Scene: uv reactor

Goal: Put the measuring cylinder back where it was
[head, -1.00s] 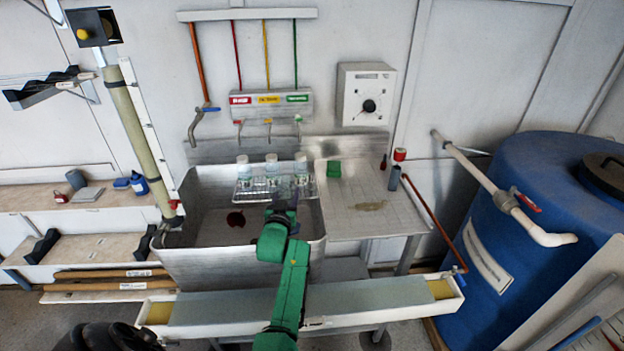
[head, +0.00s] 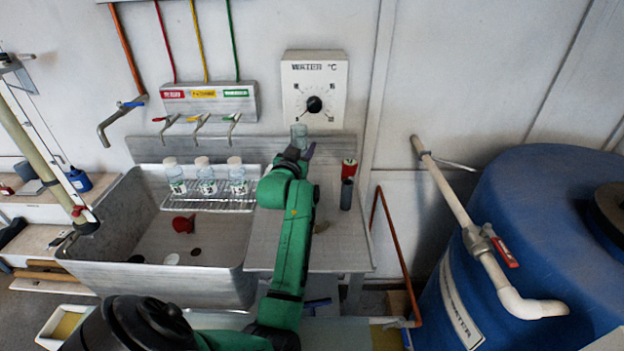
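The measuring cylinder (head: 299,135) looks like a small clear glass vessel, upright, with its top showing above my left gripper. My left gripper (head: 299,154) is in the head view over the back of the steel drainboard (head: 335,232), right of the sink. Its fingers are around the cylinder and appear shut on it. The cylinder's lower part is hidden by the gripper and wrist. My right gripper is not in view.
Three capped bottles (head: 207,176) stand on a wire rack (head: 205,203) across the sink (head: 110,262). A red can (head: 349,168) and a dark grey cylinder (head: 347,194) stand right of my gripper. A temperature dial box (head: 314,89) hangs behind. A blue tank (head: 540,220) stands at right.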

